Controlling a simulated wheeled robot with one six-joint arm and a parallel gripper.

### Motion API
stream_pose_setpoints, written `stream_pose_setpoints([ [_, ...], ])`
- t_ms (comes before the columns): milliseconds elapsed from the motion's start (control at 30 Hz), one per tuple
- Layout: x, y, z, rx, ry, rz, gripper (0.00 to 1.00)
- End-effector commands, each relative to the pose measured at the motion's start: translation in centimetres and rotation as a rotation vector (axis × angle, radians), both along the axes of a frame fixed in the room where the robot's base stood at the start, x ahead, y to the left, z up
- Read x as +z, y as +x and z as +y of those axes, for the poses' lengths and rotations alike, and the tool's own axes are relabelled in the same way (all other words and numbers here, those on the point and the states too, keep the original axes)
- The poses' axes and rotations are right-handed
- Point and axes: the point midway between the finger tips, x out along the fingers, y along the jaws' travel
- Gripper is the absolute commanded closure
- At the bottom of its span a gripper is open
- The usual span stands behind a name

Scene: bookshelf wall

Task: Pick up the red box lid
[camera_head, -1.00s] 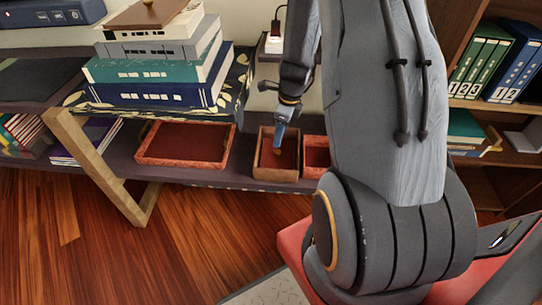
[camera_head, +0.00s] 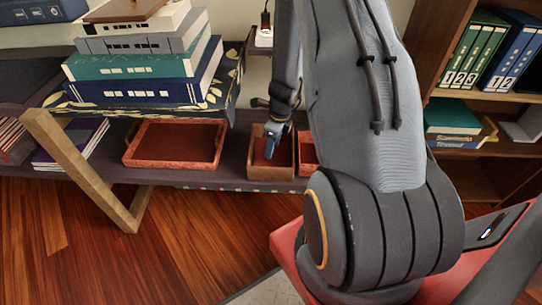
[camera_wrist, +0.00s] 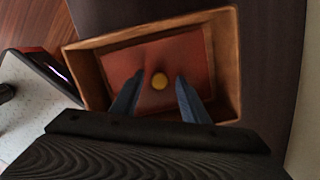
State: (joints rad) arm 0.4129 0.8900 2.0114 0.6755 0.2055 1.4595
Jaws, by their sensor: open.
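A red panel (camera_wrist: 158,68), which looks like the red box lid, lies inside a light wooden box on the lower shelf. The wooden box (camera_head: 270,171) also shows in the head view. In the head view my gripper (camera_head: 271,145) reaches down over the box opening. I cannot tell how far above the panel the fingertips are.
A wide red tray (camera_head: 176,160) stands left of the wooden box, and a smaller red box (camera_head: 307,157) close on its right. A stack of thick books (camera_head: 140,68) sits on the upper shelf to the left. A bookcase (camera_head: 440,45) stands at right.

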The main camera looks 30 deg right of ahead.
Motion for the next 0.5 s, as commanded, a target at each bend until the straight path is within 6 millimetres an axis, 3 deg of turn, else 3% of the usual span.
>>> stream_pose_setpoints([
  [67,0.04,0.00,0.02,0.001,0.000,0.000,0.59],
  [300,0.05,0.00,0.06,0.001,0.000,0.000,0.98],
  [500,0.07,0.02,0.06,0.002,0.000,0.000,1.00],
])
